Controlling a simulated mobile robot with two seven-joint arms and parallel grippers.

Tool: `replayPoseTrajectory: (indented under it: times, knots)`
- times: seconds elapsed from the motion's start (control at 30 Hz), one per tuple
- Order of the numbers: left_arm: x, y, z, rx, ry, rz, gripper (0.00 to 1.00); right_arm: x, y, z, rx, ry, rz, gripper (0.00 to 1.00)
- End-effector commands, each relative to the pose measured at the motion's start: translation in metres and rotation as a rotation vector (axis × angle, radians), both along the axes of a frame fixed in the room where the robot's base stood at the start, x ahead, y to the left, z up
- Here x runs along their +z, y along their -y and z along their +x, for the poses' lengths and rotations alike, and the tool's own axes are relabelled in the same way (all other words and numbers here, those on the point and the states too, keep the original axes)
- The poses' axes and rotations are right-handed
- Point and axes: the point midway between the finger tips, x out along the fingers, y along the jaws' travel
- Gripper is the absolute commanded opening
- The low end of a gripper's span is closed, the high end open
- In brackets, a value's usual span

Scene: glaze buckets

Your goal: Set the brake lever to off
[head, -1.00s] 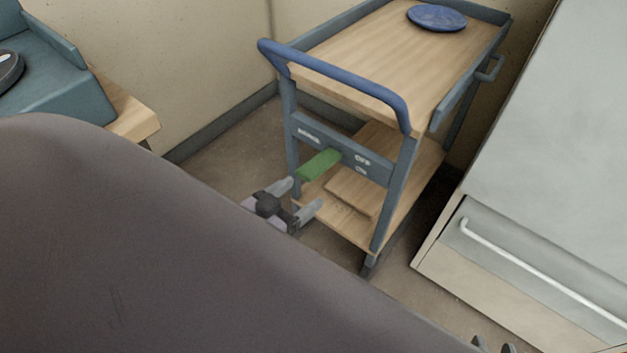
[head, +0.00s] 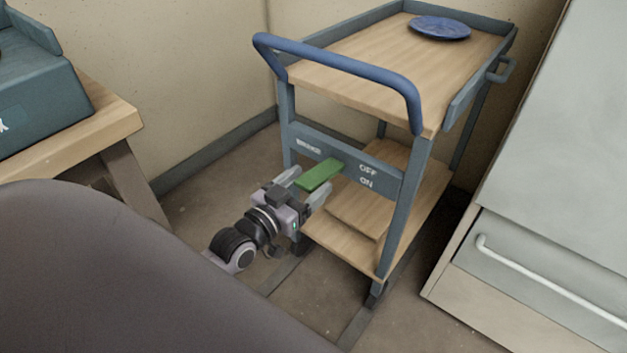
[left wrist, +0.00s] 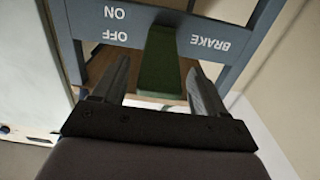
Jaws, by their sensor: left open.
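The green brake lever (head: 318,175) juts out from the blue-grey crossbar of the cart (head: 345,165). The word BRAKE is left of it, with OFF above ON to its right. I cannot tell which label it lines up with. My left gripper (head: 306,184) is open at the lever's free end. In the left wrist view, where the labels appear upside down, the lever (left wrist: 160,62) lies between the two spread fingers (left wrist: 160,88), with gaps on both sides. My right gripper is not in view.
The cart has a blue handle (head: 345,68) above the crossbar and a blue plate (head: 440,27) on its wooden top. A grey cabinet with a white handle (head: 550,280) stands to the right. A wooden table (head: 105,115) stands at the left. Bare floor lies between.

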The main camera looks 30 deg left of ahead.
Motion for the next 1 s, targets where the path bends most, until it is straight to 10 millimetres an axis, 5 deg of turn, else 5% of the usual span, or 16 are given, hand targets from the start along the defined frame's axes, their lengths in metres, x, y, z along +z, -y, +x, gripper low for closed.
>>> replayPoseTrajectory:
  times: [0.2, 0.57, 0.6, 0.8, 1.0]
  knots:
    - [-0.001, 0.002, 0.020, 0.000, 0.000, -0.001, 0.72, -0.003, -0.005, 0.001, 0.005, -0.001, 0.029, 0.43]
    - [0.000, 0.002, 0.025, 0.000, -0.001, -0.001, 0.72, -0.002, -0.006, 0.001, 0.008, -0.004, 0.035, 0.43]
    - [0.000, 0.002, 0.025, 0.000, -0.001, -0.001, 0.69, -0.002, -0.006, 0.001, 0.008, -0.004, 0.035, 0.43]
    - [0.000, 0.002, 0.024, 0.000, -0.001, -0.001, 0.04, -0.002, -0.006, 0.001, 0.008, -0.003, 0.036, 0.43]
    - [0.001, 0.002, 0.024, 0.000, -0.005, -0.001, 0.00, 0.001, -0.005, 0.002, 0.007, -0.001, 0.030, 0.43]
